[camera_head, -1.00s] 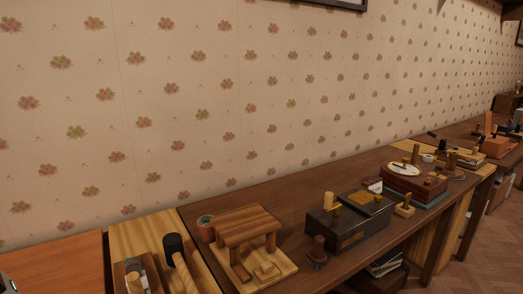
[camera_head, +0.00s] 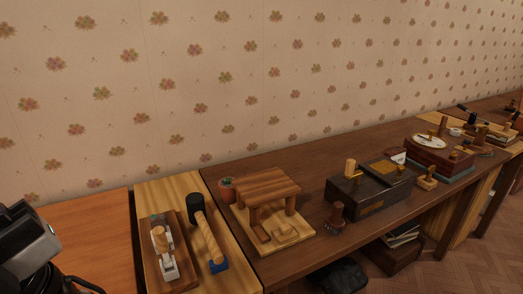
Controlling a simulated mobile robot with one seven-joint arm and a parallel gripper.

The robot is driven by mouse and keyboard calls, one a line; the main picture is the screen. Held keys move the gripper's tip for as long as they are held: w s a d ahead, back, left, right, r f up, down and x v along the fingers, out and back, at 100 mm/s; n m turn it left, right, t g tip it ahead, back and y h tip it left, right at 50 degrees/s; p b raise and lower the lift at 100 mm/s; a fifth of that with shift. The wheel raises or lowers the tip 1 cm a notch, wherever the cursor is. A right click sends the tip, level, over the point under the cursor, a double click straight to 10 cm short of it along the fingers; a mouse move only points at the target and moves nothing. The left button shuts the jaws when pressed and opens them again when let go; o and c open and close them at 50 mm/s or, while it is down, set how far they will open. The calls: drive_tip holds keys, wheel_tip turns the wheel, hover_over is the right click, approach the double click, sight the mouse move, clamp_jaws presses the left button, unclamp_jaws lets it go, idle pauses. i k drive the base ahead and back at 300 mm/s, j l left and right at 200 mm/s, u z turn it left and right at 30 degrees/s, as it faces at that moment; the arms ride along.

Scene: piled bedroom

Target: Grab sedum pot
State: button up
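The sedum pot (camera_head: 227,190) is a small reddish-brown pot with a green plant. It stands on the dark wooden table near the wall, just left of and slightly behind a small wooden stand on a light board. My gripper (camera_head: 38,238) is partly in view at the far left edge, grey and black, above the orange-brown table. It is well to the left of the pot and apart from it. Its fingertips cannot be made out clearly.
A black-headed mallet (camera_head: 207,238) and a wooden plane (camera_head: 163,250) lie left of the pot. The wooden stand (camera_head: 268,188) is close on its right. A dark box (camera_head: 366,195) stands farther right. The orange-brown tabletop (camera_head: 95,235) is mostly bare.

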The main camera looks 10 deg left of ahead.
sight(228, 194)
drive_tip(key=l+u, duration=0.15)
drive_tip(key=u, duration=0.25)
drive_tip(key=i+l+u, duration=0.1)
drive_tip(key=l+u, duration=0.15)
drive_tip(key=u, duration=0.2)
drive_tip(key=l+u, duration=0.2)
drive_tip(key=u, duration=0.2)
drive_tip(key=l+u, duration=0.25)
drive_tip(key=l, duration=0.25)
drive_tip(key=k+l+u, duration=0.1)
drive_tip(key=l+u, duration=0.15)
drive_tip(key=l, duration=0.55)
drive_tip(key=k+l+u, duration=0.1)
drive_tip(key=l, duration=0.25)
drive_tip(key=k+l, duration=0.1)
drive_tip(key=l, duration=0.25)
drive_tip(key=i+l, duration=0.1)
drive_tip(key=l, duration=0.2)
drive_tip(key=i+l, duration=0.15)
drive_tip(key=l, duration=0.15)
drive_tip(key=i+l, duration=0.1)
drive_tip(key=l, duration=0.15)
drive_tip(key=i, duration=0.4)
